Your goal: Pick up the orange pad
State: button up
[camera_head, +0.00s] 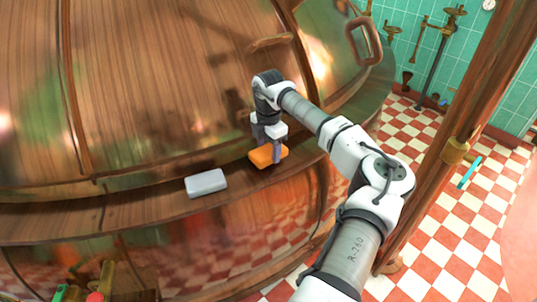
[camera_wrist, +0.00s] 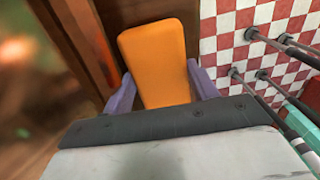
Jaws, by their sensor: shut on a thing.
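The orange pad (camera_head: 267,155) is a small block with rounded corners, at the brown ledge that runs around the large copper kettle. My gripper (camera_head: 268,150) reaches down to it from above and is shut on it. In the wrist view the orange pad (camera_wrist: 158,62) stands between the two purple-grey fingers (camera_wrist: 160,88), one at each side. The dark edge of my gripper hides the pad's near end. I cannot tell whether the pad still touches the ledge.
A grey-white pad (camera_head: 206,183) lies on the ledge (camera_head: 130,222) to the left. The copper kettle wall (camera_head: 170,80) rises close behind my gripper. A wooden post (camera_head: 455,130) stands to the right. Red and white floor tiles (camera_head: 440,235) lie below.

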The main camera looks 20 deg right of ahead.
aim_at(268, 150)
notch_tip(268, 150, up, 18)
jog(key=b, duration=0.1)
jog(key=shift+f+b, duration=0.25)
jog(key=shift+b, duration=0.05)
jog(key=o, duration=0.4)
jog(key=shift+c, duration=1.5)
